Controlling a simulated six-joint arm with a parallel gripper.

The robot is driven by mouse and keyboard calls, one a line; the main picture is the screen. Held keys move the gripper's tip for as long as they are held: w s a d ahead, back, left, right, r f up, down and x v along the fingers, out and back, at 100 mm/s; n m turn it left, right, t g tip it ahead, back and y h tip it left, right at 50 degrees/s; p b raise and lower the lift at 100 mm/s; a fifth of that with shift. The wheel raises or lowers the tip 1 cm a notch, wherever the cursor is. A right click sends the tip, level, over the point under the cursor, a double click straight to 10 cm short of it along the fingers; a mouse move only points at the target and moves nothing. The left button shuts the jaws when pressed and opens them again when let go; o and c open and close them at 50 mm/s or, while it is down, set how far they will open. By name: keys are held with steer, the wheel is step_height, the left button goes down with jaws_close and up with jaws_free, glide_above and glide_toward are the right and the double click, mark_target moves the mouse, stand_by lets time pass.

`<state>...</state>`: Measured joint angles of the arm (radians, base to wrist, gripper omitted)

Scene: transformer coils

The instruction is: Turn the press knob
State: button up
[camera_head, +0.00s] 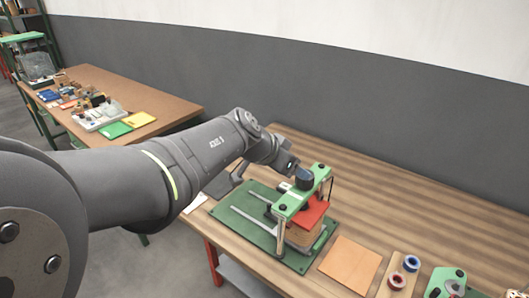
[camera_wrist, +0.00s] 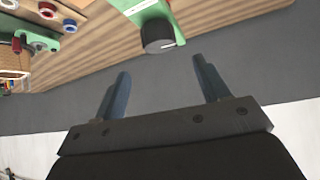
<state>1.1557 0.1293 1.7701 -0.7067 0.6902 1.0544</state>
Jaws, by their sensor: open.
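The press knob (camera_wrist: 158,37) is a dark round knob with a white line on its face. It sits on the green crossbar of the press (camera_wrist: 140,9). In the head view the knob (camera_head: 304,179) stands at the top of the green crossbar (camera_head: 292,204), above a red plate (camera_head: 309,213) and a brown block (camera_head: 301,236). My gripper (camera_wrist: 160,66) is open and empty, its two fingers spread either side of the knob's line. The knob lies just beyond the fingertips in the wrist view, apparently not touched. In the head view the fingers are hard to make out beside the knob.
The press stands on a green base plate (camera_head: 243,222) with rails. An orange-brown sheet (camera_head: 350,263) lies to its right, then a board with red and blue spools (camera_head: 411,263). A second table (camera_head: 165,97) with parts stands at the back left.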

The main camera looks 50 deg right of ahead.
steer(key=v, duration=0.8)
stand_by(0.4)
steer(key=x, duration=1.7)
steer(key=v, duration=1.7)
steer(key=x, duration=1.7)
steer(key=shift+d+f, duration=0.1)
steer(key=shift+n+t, duration=0.8)
steer(key=shift+n, duration=0.3)
steer(key=v, duration=1.7)
steer(key=shift+a, duration=0.3)
